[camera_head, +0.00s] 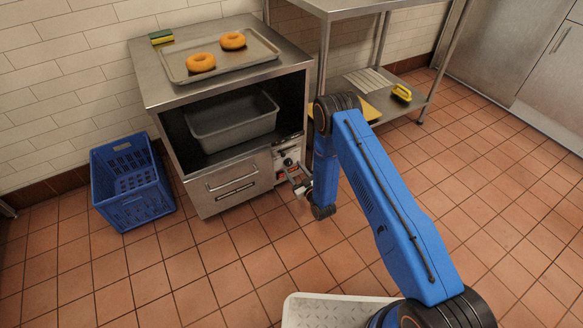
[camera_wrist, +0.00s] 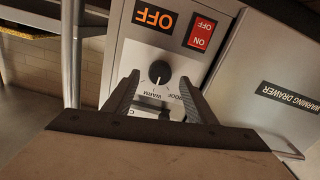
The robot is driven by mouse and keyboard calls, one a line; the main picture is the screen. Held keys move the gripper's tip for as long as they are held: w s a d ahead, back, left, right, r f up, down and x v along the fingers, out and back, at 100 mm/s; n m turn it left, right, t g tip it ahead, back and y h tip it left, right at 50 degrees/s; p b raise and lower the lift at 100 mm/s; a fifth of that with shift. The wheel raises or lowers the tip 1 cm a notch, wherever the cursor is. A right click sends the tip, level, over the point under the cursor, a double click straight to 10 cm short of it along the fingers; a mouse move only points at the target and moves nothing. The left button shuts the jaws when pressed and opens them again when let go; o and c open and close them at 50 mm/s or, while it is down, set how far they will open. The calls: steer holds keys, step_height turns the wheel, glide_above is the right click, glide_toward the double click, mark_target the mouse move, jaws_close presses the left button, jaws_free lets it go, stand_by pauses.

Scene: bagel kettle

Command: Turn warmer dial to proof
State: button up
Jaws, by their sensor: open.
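The warmer dial (camera_wrist: 158,71) is a round black knob on a pale plate in the wrist view. Its printed labels include WARM and one partly hidden label ending in OOF. I cannot clearly tell where the pointer sits. My gripper (camera_wrist: 158,80) is open, one finger to each side of the dial's lower area in the picture. I cannot tell whether the fingers touch the knob. In the head view my gripper (camera_head: 299,184) is small, in front of the control panel (camera_head: 288,156) at the warmer's lower right.
An orange OFF label (camera_wrist: 154,17) and red ON switch (camera_wrist: 201,33) sit beside the dial. The warming drawer (camera_head: 232,185) is shut. The cabinet carries a tray (camera_head: 262,46) with two bagels and a sponge (camera_head: 161,37). A blue crate (camera_head: 130,180) stands left; floor in front is clear.

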mark_target(289, 163)
steer(key=shift+x, duration=1.25)
steer(key=shift+c, duration=0.2)
steer(key=c, duration=1)
steer(key=shift+n, duration=0.4)
steer(key=n, duration=0.4)
steer(key=shift+n, duration=0.3)
steer(key=shift+s+f+n, duration=0.1)
steer(key=shift+n, duration=2.1)
